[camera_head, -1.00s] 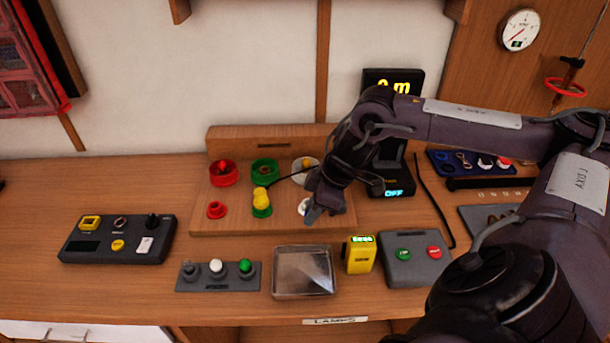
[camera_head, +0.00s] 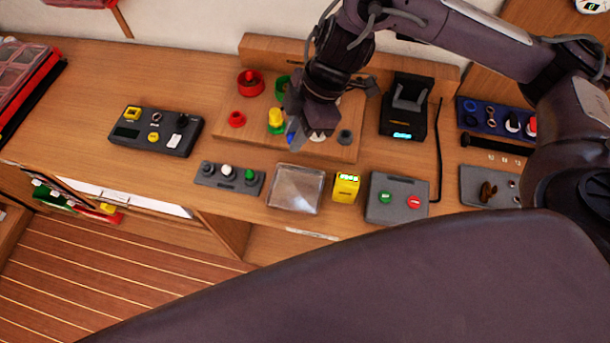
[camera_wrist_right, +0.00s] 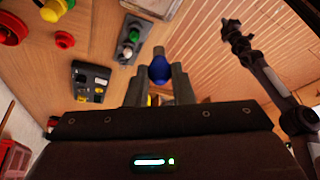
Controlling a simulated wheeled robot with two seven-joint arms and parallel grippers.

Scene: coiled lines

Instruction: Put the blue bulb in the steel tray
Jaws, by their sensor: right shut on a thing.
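The blue bulb (camera_head: 291,137) is between the fingertips of my right gripper (camera_head: 300,138). In the right wrist view the bulb (camera_wrist_right: 159,70) shows as a round blue body with a dull metal end, with the two fingers (camera_wrist_right: 158,88) closed on it. The gripper is over the front part of the wooden socket board. The steel tray (camera_head: 296,189) lies on the bench in front of the board, below the gripper in the head view, and looks empty. Part of another dark arm, perhaps my left one (camera_wrist_right: 240,40), shows at the right of the wrist view; its jaws are unclear.
The wooden board (camera_head: 347,150) holds red and green sockets and a yellow bulb (camera_head: 275,117). A lamp strip (camera_head: 229,175) is left of the tray; a yellow meter (camera_head: 345,187) and a two-button box (camera_head: 398,198) are right. A grey panel (camera_head: 155,131) stands farther left.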

